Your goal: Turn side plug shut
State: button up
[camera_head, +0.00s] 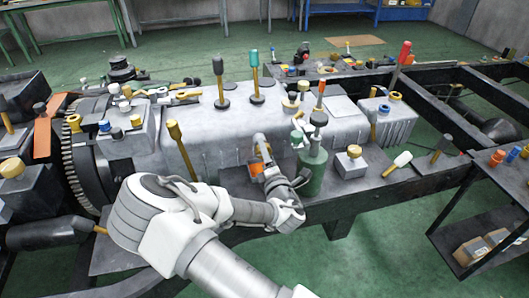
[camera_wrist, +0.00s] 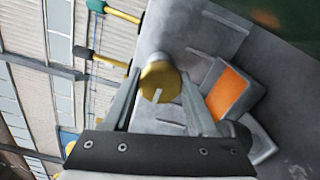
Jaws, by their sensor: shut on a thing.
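The side plug (camera_wrist: 160,80) is a round yellow cap with a pale line on its face, mounted on a grey part. My gripper (camera_wrist: 160,76) has one finger on each side of the plug and is shut on it. In the head view my gripper (camera_head: 268,165) reaches the near side of the grey engine block (camera_head: 225,135). The contact with the plug is mostly hidden there by my wrist.
An orange-faced block (camera_wrist: 230,93) sits just right of my fingers in the wrist view. A green bottle-like object (camera_head: 312,172) stands close to the right of my wrist. Several tools and plugs stand on the block, and dark frame rails (camera_head: 432,105) run to the right.

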dwell(0.3)
jog(key=o, duration=1.4)
jog(key=shift+c, duration=0.2)
jog(key=shift+s, duration=0.1)
